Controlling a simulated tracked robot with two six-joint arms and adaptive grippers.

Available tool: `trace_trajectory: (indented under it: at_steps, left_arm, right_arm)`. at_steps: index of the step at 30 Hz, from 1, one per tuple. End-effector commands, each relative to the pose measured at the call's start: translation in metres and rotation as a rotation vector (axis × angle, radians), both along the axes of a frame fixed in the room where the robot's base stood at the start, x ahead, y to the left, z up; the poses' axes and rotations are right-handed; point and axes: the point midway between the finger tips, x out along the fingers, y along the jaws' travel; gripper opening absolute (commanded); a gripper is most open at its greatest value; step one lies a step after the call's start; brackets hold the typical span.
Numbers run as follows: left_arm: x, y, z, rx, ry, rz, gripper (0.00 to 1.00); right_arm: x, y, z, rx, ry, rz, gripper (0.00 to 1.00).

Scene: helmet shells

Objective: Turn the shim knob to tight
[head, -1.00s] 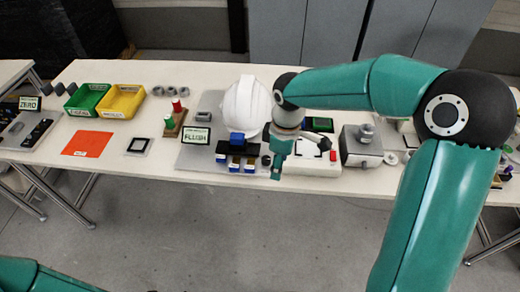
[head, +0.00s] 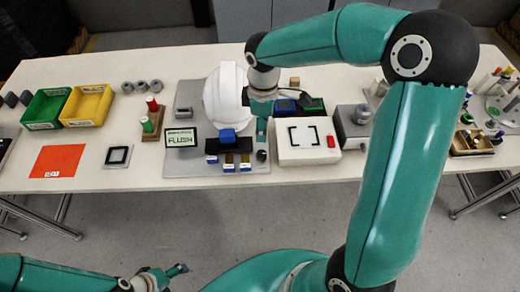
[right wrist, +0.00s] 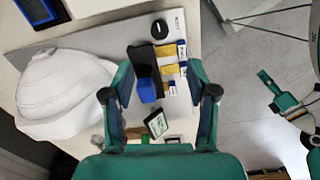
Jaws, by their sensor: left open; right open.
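A small black round knob (head: 262,156), which looks like the shim knob, sits at the front right of the grey plate (head: 190,97). It also shows in the right wrist view (right wrist: 160,26), with no finger touching it. A white helmet shell (head: 226,95) stands behind the dark block with blue parts (head: 228,145). A display (head: 181,138) reads FLUSH. My right gripper (head: 262,130) hangs beside the helmet; its open, empty fingers frame the blue parts in the right wrist view (right wrist: 158,82). My left gripper (head: 177,272) is open in front of the table. The knob's marking is unreadable.
A white box with a red button (head: 308,141) stands just right of the knob. Green (head: 45,108) and yellow (head: 87,104) bins, an orange mat (head: 58,161) and a stand with red and green pegs (head: 151,120) lie to the left. The table's front edge is close.

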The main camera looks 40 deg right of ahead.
Motion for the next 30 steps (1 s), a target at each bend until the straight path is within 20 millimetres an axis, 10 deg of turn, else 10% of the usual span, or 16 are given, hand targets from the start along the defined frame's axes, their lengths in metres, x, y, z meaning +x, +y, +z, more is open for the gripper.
trace_trajectory:
  at_steps: [16, 30]
  left_arm:
    - [0.0, 0.0, 0.008, 0.0, -0.001, 0.0, 0.76]
    - [0.0, 0.0, 0.008, 0.0, -0.001, 0.0, 0.76]
  right_arm:
    - [0.0, 0.003, -0.112, 0.001, 0.004, 0.007, 0.58]
    - [0.002, 0.003, -0.132, 0.001, -0.001, 0.006, 0.58]
